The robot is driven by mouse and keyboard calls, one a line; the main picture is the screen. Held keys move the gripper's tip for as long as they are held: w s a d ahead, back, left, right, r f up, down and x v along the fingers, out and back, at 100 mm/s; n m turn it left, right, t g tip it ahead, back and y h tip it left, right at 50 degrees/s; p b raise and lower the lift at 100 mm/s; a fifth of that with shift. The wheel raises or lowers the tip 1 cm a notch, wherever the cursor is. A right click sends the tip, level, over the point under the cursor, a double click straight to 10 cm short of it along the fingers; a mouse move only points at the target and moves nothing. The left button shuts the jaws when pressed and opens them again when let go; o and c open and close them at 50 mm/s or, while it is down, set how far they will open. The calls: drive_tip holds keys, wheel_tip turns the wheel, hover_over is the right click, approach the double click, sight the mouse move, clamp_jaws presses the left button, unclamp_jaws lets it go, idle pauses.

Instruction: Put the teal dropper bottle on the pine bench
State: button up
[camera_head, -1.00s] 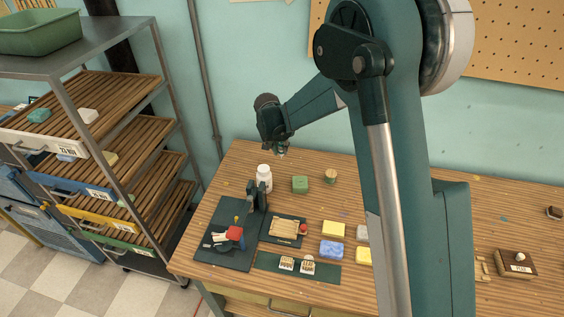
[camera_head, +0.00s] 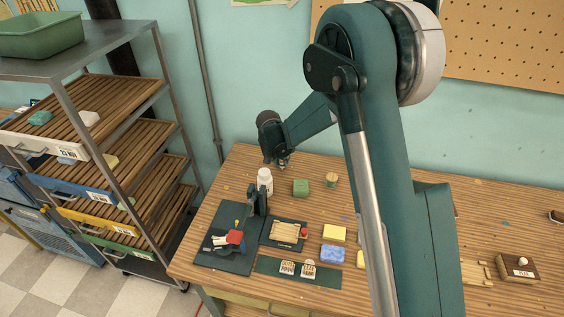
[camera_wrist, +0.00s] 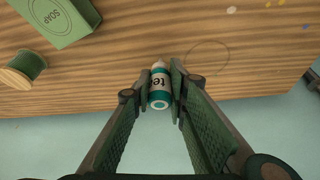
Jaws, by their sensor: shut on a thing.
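The teal dropper bottle (camera_wrist: 159,96) is in the wrist view, a small cylinder with a white label and a pale tip. My gripper (camera_wrist: 161,74) is shut on it, with one finger on each side. In the head view my gripper (camera_head: 282,163) is over the far edge of the pine bench (camera_head: 232,207), behind the green soap box. I cannot make out the bottle there. The bench also shows in the wrist view (camera_wrist: 100,75). I cannot tell whether the bottle touches the bench top.
Soap bars, mats and a stand fill the front. Bare wood with a ring mark (camera_wrist: 208,57) lies beside the bottle in the wrist view.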

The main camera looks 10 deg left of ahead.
drive_tip(key=shift+f, duration=0.2)
drive_tip(key=o, duration=0.8)
drive_tip(key=shift+c, duration=0.2)
drive_tip(key=shift+r, duration=0.15)
drive_tip(key=v, duration=1.2)
drive_tip(key=shift+p, duration=0.45)
